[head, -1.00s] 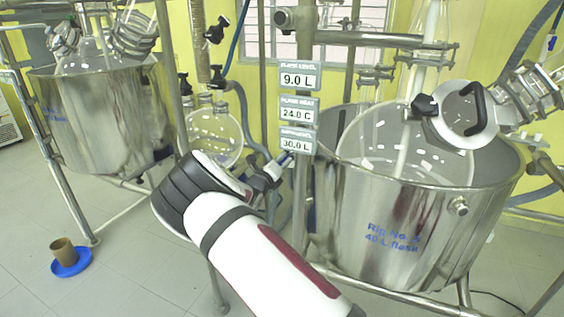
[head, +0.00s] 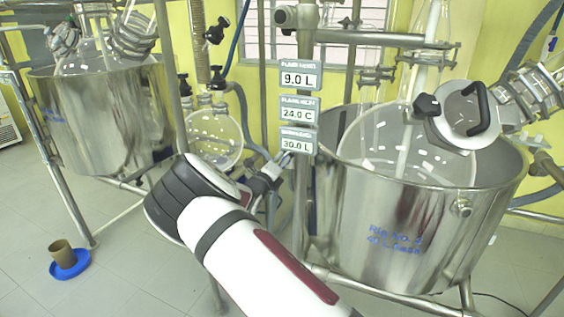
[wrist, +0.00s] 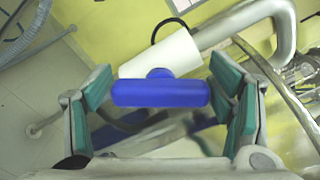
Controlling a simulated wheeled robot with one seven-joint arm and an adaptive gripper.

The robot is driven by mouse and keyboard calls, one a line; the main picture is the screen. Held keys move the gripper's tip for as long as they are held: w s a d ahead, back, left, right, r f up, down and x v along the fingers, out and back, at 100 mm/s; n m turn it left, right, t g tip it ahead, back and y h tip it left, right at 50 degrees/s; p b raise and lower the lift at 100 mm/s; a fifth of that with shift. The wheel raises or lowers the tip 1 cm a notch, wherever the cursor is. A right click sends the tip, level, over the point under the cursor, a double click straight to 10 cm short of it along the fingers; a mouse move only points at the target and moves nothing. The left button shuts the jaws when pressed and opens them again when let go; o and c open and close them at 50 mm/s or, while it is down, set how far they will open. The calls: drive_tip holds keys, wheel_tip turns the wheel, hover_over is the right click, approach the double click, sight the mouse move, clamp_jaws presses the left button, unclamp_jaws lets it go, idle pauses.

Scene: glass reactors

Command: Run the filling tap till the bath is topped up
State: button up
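The tap's blue bar handle (wrist: 160,93) sits on a white body (wrist: 160,54) joined to a bent metal pipe (wrist: 284,30) in the wrist view. My gripper (wrist: 160,98) is open, with its green-padded fingers either side of the handle and gaps at both ends. In the head view my gripper (head: 272,176) is beside the display post, and the tap is largely hidden there. The steel bath (head: 345,220) at the right holds a glass flask (head: 395,150). Its water level is not clear. The displays read 9.0 L (head: 300,79), 24.0 C (head: 299,112) and 30.0 L (head: 298,142).
A second steel bath (head: 105,125) with a flask stands at the left. A round glass flask (head: 213,140) hangs behind my arm. Metal frame posts and hoses surround the rig.

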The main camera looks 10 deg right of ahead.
drive_tip(key=shift+o, duration=0.4)
drive_tip(key=shift+a, duration=0.1)
drive_tip(key=v, duration=1.2)
idle(6.3)
